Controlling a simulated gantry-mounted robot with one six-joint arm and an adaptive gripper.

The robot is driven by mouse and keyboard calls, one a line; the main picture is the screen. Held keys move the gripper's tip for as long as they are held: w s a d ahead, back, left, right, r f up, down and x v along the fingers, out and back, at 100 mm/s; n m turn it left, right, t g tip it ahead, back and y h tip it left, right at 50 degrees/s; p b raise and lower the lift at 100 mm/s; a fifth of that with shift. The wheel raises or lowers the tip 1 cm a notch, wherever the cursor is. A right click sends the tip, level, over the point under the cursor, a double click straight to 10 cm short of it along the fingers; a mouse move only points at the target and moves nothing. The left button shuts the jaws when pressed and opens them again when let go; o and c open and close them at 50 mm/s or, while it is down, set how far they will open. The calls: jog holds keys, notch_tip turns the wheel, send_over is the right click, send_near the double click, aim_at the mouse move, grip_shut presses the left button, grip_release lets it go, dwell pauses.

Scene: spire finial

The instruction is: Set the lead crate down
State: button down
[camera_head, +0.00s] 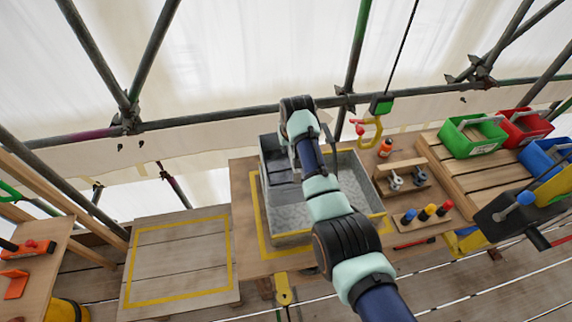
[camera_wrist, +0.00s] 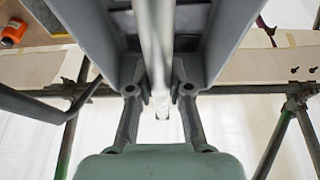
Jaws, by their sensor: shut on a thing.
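The lead crate (camera_head: 290,228) is a large open grey box in the head view, with a dark left part and a speckled grey inside. It is over the yellow-outlined area on the wooden table (camera_head: 240,180); whether it touches the boards I cannot tell. My arm crosses in front of it and hides its middle. My gripper (camera_wrist: 160,92) is shut on a pale bar (camera_wrist: 154,35) in the wrist view, which looks like the crate's handle. In the head view my arm covers the grip.
An empty yellow-outlined platform (camera_head: 180,262) lies to the left. Right of the crate are an orange bottle (camera_head: 385,148), a wooden rack with shackles (camera_head: 405,177) and coloured-handled tools (camera_head: 426,212). Green (camera_head: 472,137), red (camera_head: 522,127) and blue (camera_head: 548,158) bins stand farther right. Scaffold tubes (camera_head: 230,119) run behind.

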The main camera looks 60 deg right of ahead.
jog(key=shift+d+r, duration=0.25)
jog(key=shift+d, duration=0.1)
jog(key=shift+f, duration=0.1)
notch_tip(320, 180, down, 20)
jog(key=b, duration=1.8)
jog(key=shift+f+b, duration=0.2)
jog(key=shift+b, duration=0.2)
jog(key=shift+f, duration=0.65)
